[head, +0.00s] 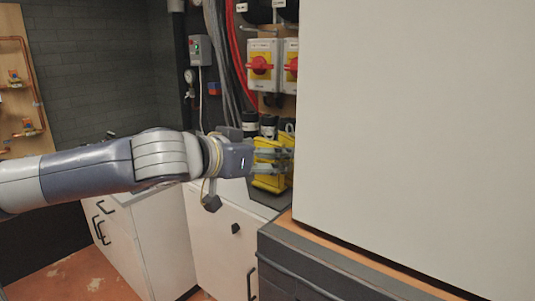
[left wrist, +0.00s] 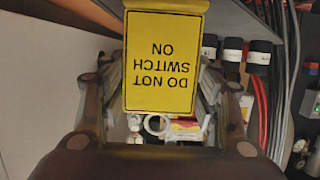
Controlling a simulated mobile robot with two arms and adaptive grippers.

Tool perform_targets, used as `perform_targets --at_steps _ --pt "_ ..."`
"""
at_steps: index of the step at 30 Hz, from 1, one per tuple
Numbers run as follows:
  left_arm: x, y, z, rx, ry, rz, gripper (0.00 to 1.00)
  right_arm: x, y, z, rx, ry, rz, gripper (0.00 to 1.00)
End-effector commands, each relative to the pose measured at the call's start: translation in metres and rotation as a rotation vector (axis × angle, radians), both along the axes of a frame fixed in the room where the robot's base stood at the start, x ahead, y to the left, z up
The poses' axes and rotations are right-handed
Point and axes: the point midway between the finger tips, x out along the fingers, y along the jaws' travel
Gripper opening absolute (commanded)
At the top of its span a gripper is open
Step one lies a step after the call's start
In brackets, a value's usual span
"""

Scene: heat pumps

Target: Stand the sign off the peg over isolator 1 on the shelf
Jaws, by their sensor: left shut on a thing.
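My left gripper (head: 283,160) reaches in from the left and is shut on a yellow sign (head: 267,181), partly covered by the fingers. In the left wrist view the sign (left wrist: 160,62) reads "DO NOT SWITCH ON", upside down in the picture, between the fingers. Two isolators with red knobs are on the wall above: one on the left (head: 260,65) and one on the right (head: 291,66), partly hidden. Which is isolator 1 cannot be told. A dark surface (head: 266,198) shows just below the sign; whether they touch is unclear. My right gripper is out of view.
A large pale panel (head: 420,120) blocks the right side, above a dark unit with an orange edge (head: 300,235). White cabinets (head: 160,240) stand below my arm.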

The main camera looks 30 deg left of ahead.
Motion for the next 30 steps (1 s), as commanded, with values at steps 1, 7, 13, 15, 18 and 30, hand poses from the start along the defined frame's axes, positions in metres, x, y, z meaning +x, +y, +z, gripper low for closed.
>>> perform_targets --at_steps 1,7,13,15,18,30 --pt "0.0 -0.0001 -0.001 0.0 -0.001 0.0 0.44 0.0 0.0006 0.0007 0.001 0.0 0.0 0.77" --pt "-0.0002 0.0 -0.0016 0.001 -0.001 0.001 0.44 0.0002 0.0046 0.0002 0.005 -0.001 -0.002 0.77" --pt "-0.0002 0.0 -0.0062 0.002 -0.002 0.0 0.44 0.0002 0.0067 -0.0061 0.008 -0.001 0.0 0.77" --pt "-0.0002 0.0 -0.0051 0.001 -0.001 0.001 0.66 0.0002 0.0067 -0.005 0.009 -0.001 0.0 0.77" --pt "-0.0001 0.0 -0.005 0.001 -0.001 0.001 0.77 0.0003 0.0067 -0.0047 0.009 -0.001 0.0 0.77" --pt "-0.0002 -0.0002 -0.001 0.0 -0.001 0.0 0.77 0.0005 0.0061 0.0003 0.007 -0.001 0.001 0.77"
